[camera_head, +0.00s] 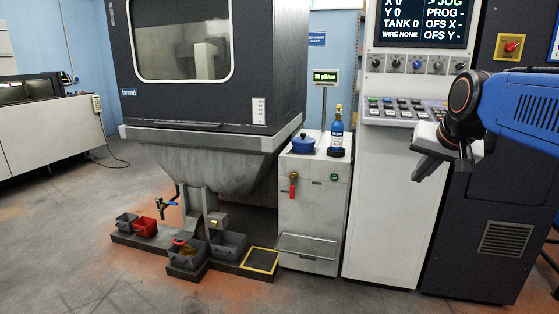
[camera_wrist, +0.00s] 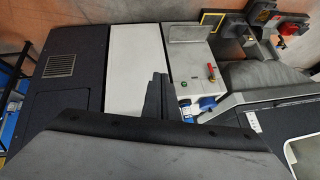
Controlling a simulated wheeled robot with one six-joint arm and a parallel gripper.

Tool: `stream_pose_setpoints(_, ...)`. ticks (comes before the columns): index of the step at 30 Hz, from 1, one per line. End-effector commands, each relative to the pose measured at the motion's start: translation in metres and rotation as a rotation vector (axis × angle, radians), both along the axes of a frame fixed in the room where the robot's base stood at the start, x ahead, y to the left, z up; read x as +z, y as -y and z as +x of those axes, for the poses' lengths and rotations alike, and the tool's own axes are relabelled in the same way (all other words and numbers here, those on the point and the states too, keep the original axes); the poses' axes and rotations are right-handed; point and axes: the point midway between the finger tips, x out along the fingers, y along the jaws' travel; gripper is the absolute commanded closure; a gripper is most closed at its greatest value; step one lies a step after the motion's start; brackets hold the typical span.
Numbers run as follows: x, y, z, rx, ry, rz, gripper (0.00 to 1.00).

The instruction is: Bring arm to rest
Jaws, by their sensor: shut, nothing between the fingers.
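My gripper (camera_head: 440,165) shows at the right in the head view, at the end of my blue arm. It hangs in front of the control cabinet (camera_head: 385,200), a little below its keypad panel. The fingers are together with nothing held. In the wrist view my gripper (camera_wrist: 156,92) shows as dark closed fingers over the floor-side machines, with the white cabinet front (camera_wrist: 135,65) beside it.
A blue pot (camera_head: 303,144) and a blue bottle (camera_head: 336,138) stand on a grey unit (camera_head: 310,220). Bins, including a red one (camera_head: 144,226), sit low under the large machine (camera_head: 210,90). The floor at the front left is open.

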Motion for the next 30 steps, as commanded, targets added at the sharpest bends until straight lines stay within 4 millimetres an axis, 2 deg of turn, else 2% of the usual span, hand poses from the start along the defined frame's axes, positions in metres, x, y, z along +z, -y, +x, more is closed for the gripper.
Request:
stream_pose_setpoints(1, -0.018, -0.008, -0.022, 0.030, -0.021, -0.016, 1.00)
stream_pose_setpoints(9, -0.116, -0.036, -0.129, 0.195, -0.141, -0.099, 1.00)
stream_pose_setpoints(15, -0.183, -0.047, -0.196, 0.303, -0.215, -0.150, 1.00)
stream_pose_setpoints(18, -0.205, -0.049, -0.216, 0.337, -0.237, -0.166, 1.00)
stream_pose_setpoints(21, -0.217, -0.050, -0.227, 0.357, -0.250, -0.175, 1.00)
stream_pose_setpoints(30, -0.221, -0.050, -0.230, 0.362, -0.254, -0.178, 1.00)
